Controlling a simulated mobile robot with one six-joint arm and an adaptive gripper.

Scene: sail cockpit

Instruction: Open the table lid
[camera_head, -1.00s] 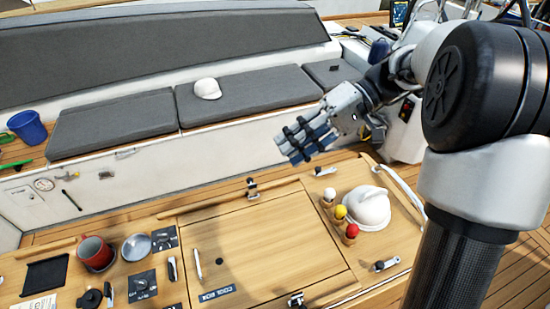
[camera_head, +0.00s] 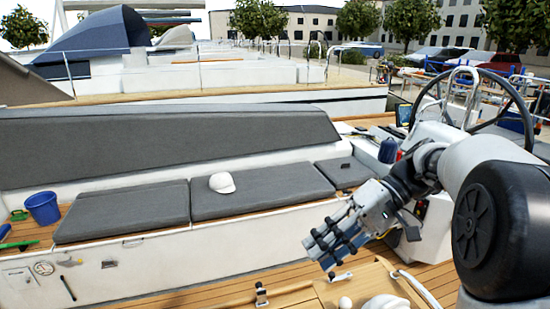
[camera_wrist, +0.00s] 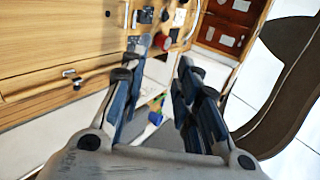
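The wooden cockpit table (camera_head: 385,272) shows only its far edge and corner at the bottom of the head view; most of it is out of frame. In the wrist view the table top (camera_wrist: 50,45) fills the upper left, with a metal latch (camera_wrist: 72,80) at its edge and a small dark round spot (camera_wrist: 107,13) in the wood. The visible lid area looks flat and shut. Another latch (camera_head: 261,294) stands at the table's far edge in the head view. My gripper (camera_head: 328,250) is above the table's far side, apart from it. Its fingers (camera_wrist: 163,62) are spread and empty.
A white helmet (camera_head: 385,301) and an egg-shaped white item (camera_head: 345,302) are on the table. Grey bench cushions (camera_head: 262,190) hold another white cap (camera_head: 222,182). A blue bucket (camera_head: 43,207) is at left. The steering wheel (camera_head: 470,95) and pedestal stand at right.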

